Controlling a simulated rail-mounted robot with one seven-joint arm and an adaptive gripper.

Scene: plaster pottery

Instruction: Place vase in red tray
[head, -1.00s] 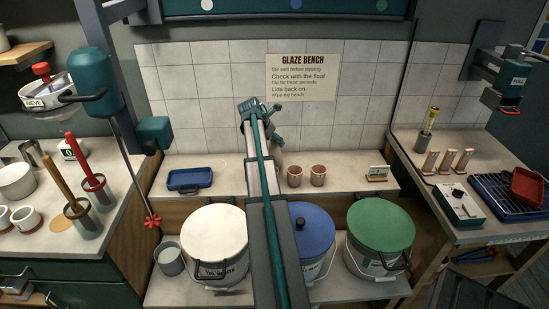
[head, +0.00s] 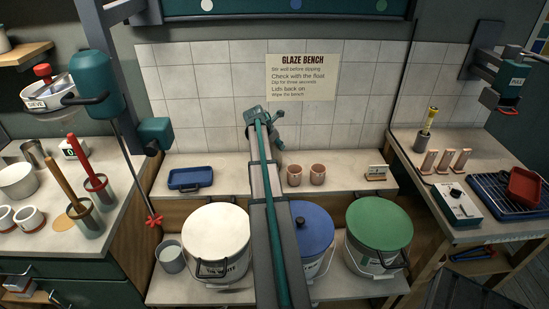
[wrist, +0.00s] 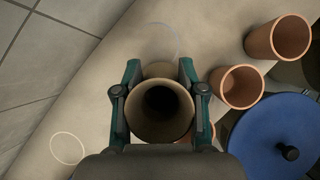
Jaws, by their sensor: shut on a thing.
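The vase (wrist: 159,112) is beige with a round dark mouth. In the wrist view it stands between the two green fingers of my gripper (wrist: 160,75), which is shut on it. I look down into its mouth; its lower part is hidden. In the head view my arm hides the vase and most of the gripper above the back shelf; whether the vase touches the shelf cannot be told.
Terracotta cups (head: 317,175) stand just right of my gripper, also in the wrist view (wrist: 237,86). A blue tray (head: 190,179) lies to the left. Buckets with white, blue (head: 311,228) and green (head: 379,223) lids stand below. A small sign (head: 376,173) and test pieces (head: 447,160) stand rightward.

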